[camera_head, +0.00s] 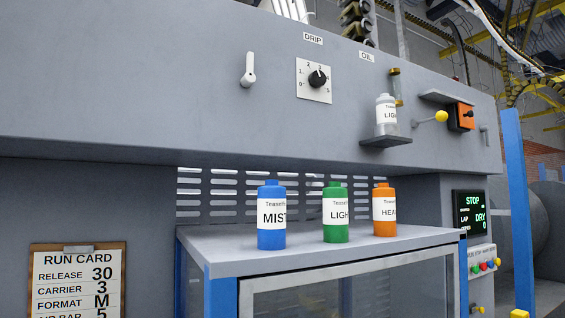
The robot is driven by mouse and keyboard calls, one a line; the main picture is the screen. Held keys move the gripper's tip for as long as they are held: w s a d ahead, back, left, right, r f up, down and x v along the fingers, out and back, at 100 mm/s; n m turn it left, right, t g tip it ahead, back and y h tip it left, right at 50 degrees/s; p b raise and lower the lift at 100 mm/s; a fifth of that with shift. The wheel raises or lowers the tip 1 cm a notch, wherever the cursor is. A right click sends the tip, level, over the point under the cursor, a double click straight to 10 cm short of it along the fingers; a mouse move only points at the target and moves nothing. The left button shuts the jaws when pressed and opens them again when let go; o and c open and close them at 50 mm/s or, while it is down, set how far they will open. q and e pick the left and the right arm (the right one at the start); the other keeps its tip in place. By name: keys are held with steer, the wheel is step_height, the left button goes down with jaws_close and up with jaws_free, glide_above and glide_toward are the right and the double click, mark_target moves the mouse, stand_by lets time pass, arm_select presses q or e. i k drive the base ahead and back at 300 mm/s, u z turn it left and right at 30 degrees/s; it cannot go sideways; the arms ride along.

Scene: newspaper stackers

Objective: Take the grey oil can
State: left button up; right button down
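A pale grey can (387,101) with a white label reading "LIGH" stands upright on a small bracket shelf (386,141) on the machine's grey front panel, below the "OIL" sign. Three other cans of similar shape stand upright in a row on the cabinet top: a blue can (271,237) labelled "MIST", a green can (336,234) labelled "LIGH", and an orange can (384,229) labelled "HEA". The ends of these labels are turned out of sight. Neither of my grippers is in view.
The cans stand apart on the grey cabinet top (220,262). A dial (318,78) and a white lever (249,70) are left of the shelf. A yellow-knobbed lever (441,116) sticks out close to its right. A blue post (517,200) stands at the right.

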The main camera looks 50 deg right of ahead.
mark_target(386, 111)
steer(key=z, duration=1.35)
